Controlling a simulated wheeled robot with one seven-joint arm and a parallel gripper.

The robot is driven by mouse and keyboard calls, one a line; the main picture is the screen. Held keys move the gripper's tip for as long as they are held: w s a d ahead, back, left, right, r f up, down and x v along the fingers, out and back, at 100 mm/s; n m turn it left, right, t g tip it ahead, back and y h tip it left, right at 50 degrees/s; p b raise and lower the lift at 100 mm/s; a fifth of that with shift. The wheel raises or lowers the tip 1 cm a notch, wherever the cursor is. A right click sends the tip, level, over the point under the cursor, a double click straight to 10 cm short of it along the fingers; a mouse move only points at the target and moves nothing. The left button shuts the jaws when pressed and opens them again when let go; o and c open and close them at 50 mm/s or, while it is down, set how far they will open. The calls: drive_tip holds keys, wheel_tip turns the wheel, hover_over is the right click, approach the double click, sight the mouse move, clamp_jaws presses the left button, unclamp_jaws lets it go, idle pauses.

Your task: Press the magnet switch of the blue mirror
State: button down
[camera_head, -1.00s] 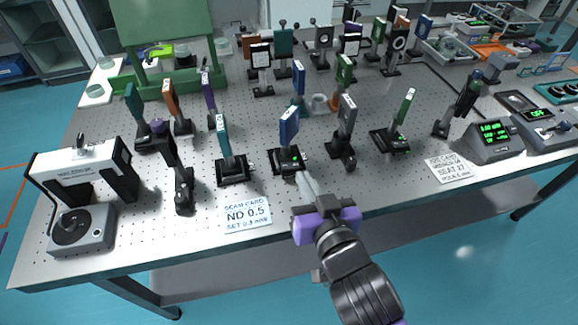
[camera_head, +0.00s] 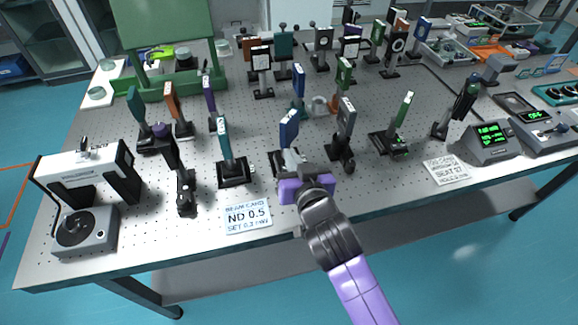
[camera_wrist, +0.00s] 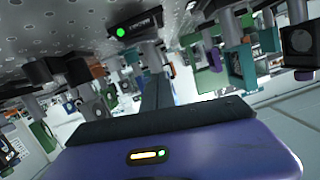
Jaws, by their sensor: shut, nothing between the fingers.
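The blue mirror (camera_head: 288,130) stands upright on a black magnet base near the front edge of the table, in the head view. My gripper (camera_head: 288,163) is shut and empty, in front of that base, and hides most of it and its switch. In the wrist view, which looks upside down, a black base with a lit green light (camera_wrist: 134,28) hangs above my shut fingers (camera_wrist: 152,82). It appears to be the blue mirror's base. I cannot tell whether the fingertips touch it.
A teal mirror (camera_head: 225,140) stands left of the blue mirror and a grey mount (camera_head: 345,125) stands right. A card (camera_head: 248,216) marked ND 0.5 lies at the front left. A green-plate mount (camera_head: 403,112) is further right. The strip by the front edge is mostly bare.

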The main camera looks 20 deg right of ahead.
drive_tip(key=shift+a+f, duration=0.15)
drive_tip(key=shift+f, duration=0.85)
drive_tip(key=shift+a+f, duration=0.15)
drive_tip(key=shift+f, duration=0.85)
drive_tip(key=shift+f, duration=0.1)
drive_tip(key=shift+a+f+b, duration=0.1)
drive_tip(key=shift+f+b, duration=0.2)
drive_tip(key=shift+b, duration=0.3)
drive_tip(key=shift+n, duration=0.3)
drive_tip(key=s+a+r+p, duration=0.1)
drive_tip(key=s+a+r, duration=0.1)
drive_tip(key=s+r, duration=0.4)
drive_tip(key=v, duration=0.3)
drive_tip(key=shift+s, duration=0.3)
drive_tip(key=shift+r, duration=0.1)
